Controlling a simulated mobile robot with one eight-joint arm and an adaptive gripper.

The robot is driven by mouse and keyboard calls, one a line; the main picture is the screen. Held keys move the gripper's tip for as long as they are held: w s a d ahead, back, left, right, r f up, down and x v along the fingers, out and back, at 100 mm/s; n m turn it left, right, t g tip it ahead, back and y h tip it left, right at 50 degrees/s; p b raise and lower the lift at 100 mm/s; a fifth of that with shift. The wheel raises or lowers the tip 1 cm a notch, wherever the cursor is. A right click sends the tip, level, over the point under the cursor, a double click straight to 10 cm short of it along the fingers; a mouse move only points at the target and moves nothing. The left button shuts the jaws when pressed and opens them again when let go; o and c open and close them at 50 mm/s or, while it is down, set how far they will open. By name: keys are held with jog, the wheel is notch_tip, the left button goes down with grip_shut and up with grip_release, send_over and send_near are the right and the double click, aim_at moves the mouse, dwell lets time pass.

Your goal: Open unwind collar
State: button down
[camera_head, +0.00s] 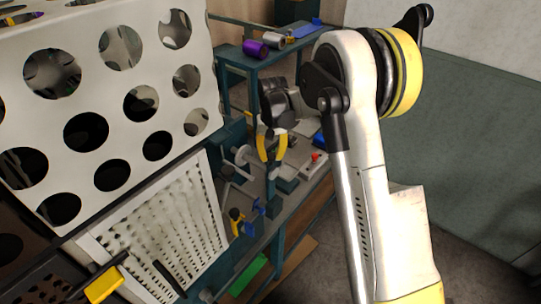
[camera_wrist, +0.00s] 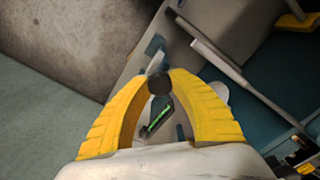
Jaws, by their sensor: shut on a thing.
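My gripper (camera_head: 272,158) is at the machine bench, its yellow fingers pointing down. In the wrist view its fingertips (camera_wrist: 160,82) close on a small dark round knob (camera_wrist: 159,84). I cannot tell from these views whether this knob belongs to the unwind collar. A grey shaft (camera_wrist: 222,62) runs beside the right finger, with a pale round part (camera_wrist: 220,92) partly hidden behind that finger. The head view shows a light grey round part on a shaft (camera_head: 242,155) just left of my gripper. The knob is hidden there.
A white panel with large round holes (camera_head: 108,62) fills the left. A purple roll (camera_head: 255,49) and a silver roll (camera_head: 273,40) lie on the upper shelf. A red button (camera_head: 316,155) is right of my gripper.

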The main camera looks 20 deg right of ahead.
jog(key=s+d+f+t+y+b, duration=0.2)
jog(key=s+d+f+t+b, duration=0.1)
jog(key=s+d+f+b, duration=0.3)
jog(key=s+d+f+t+y+b, duration=0.2)
jog(key=s+d+f+b, duration=0.4)
jog(key=s+b, duration=0.5)
jog(key=shift+d+f+t+y+b, duration=0.2)
jog(key=shift+f+t+y+b, duration=0.1)
jog(key=shift+f+t, duration=0.4)
jog(key=c, duration=1.1)
grip_release()
jog(key=shift+s, duration=0.1)
jog(key=v, duration=1.2)
